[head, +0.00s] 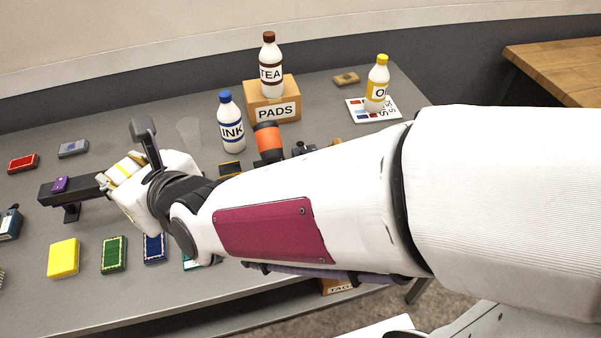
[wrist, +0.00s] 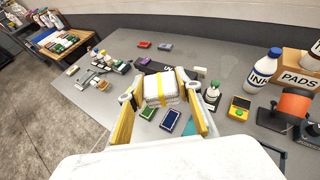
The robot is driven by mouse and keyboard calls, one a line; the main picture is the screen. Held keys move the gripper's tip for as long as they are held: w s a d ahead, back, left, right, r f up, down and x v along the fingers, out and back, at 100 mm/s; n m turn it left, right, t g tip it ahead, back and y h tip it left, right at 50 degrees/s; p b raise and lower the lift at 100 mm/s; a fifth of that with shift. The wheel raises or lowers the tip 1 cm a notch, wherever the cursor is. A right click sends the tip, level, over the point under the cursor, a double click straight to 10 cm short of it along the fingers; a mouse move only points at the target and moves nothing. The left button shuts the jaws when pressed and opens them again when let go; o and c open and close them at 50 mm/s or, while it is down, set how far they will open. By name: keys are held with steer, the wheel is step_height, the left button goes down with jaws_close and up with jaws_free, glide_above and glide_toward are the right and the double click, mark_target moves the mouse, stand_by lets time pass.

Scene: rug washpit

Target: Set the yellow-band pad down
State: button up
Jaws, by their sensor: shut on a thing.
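My gripper (wrist: 161,98) is shut on the yellow-band pad (wrist: 153,93), a white folded pad with a yellow strip around it. In the wrist view the pad sits between the two yellowish fingers. In the head view the pad (head: 124,169) shows at the left, partly hidden by my white gripper body. It is close to the right end of a dark raised bar (head: 85,188). I cannot tell whether its underside touches anything.
A purple block (head: 60,184) sits on the bar. Red (head: 23,163) and grey (head: 73,148) blocks lie behind; yellow (head: 64,258), green (head: 115,254) and navy (head: 154,248) ones lie in front. An INK bottle (head: 231,125) and a PADS box (head: 272,101) stand farther right. The grey table (head: 120,133) has bare room behind.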

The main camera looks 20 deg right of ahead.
steer(key=w+d+f+m+t+h, duration=0.1)
steer(key=w+d+m+h, duration=0.25)
steer(key=w, duration=0.35)
steer(key=w+d+m+t+h, duration=0.25)
steer(key=w+d+h, duration=0.2)
steer(key=w, duration=0.25)
steer(key=w+d+f+m+g+h, duration=0.1)
steer(key=w+d+f+m+h, duration=0.2)
steer(key=d, duration=0.3)
steer(key=w+d+f+m+g+h, duration=0.2)
steer(key=w+d+f+m+h, duration=0.15)
steer(key=d, duration=0.25)
steer(key=s+d+f+m+g+h, duration=0.2)
steer(key=s+d+f+m+g, duration=0.1)
steer(key=s+d+f+m, duration=0.1)
steer(key=s+d+f+m+g+h, duration=0.2)
steer(key=s+d+f+m+g, duration=0.2)
steer(key=d+f, duration=0.3)
steer(key=s+d+f+m+g+h, duration=0.3)
steer(key=s+d+f+m, duration=0.1)
steer(key=s+d+f, duration=0.1)
steer(key=shift+s+d+f+g, duration=0.25)
steer(key=shift+s+d, duration=0.15)
steer(key=shift+s, duration=0.15)
steer(key=shift+s+d+f+m+g, duration=0.1)
steer(key=shift+s+f+m+g, duration=0.2)
steer(key=shift+s+m+g, duration=0.15)
steer(key=shift+d, duration=0.1)
